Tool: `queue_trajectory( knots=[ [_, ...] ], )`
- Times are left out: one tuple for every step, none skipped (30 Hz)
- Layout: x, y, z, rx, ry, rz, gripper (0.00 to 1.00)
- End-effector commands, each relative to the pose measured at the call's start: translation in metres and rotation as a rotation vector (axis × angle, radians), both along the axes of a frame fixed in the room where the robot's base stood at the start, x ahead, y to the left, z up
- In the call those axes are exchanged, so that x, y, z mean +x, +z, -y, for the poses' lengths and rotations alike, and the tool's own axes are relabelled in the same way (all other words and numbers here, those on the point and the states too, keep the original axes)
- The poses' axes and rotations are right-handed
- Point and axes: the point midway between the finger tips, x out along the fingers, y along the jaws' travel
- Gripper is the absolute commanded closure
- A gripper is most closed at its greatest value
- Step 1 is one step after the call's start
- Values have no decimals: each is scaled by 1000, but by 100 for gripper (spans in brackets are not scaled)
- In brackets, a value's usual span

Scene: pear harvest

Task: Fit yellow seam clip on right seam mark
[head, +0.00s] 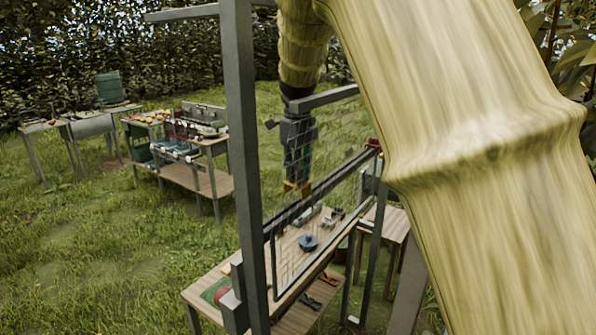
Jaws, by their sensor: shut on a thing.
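My gripper (297,178) points down by the mesh panel, above the wooden table. It is shut on the yellow seam clip (304,190), which shows only as a small yellow patch at the fingertips. The clip's shape and its exact hold are too small to tell. The dark-framed mesh (300,258) stands upright over the table, and its upper rail (335,178) runs close to the clip. I cannot tell whether the clip touches the rail or mesh. I cannot make out the right seam mark.
Tall grey posts (243,150) frame the work area. The wooden table (207,283) holds a blue round object (308,243), a green mat and other small items. A red part (373,143) sits at the frame's upper right. Other benches (195,180) stand on grass at left.

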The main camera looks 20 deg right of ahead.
Motion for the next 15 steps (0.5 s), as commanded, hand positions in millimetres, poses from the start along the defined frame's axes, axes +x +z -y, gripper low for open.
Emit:
queue_trajectory(
  knots=[
    [0, 0, 0, 0, 0, 0, 100],
    [0, 0, 0, 0, 0, 0, 100],
    [0, 0, 0, 0, 0, 0, 100],
    [0, 0, 0, 0, 0, 0, 100],
    [0, 0, 0, 0, 0, 0, 100],
    [0, -1, 0, 0, 0, 0, 100],
    [0, -1, 0, 0, 0, 0, 100],
    [0, -2, 0, 0, 0, 0, 100],
    [0, -2, 0, 0, 0, 0, 100],
    [0, -3, 0, 0, 0, 0, 100],
    [0, -4, 0, 0, 0, 0, 100],
    [0, -5, 0, 0, 0, 0, 100],
    [0, -5, 0, 0, 0, 0, 100],
    [0, -6, 0, 0, 0, 0, 100],
    [0, -7, 0, 0, 0, 0, 100]
  ],
)
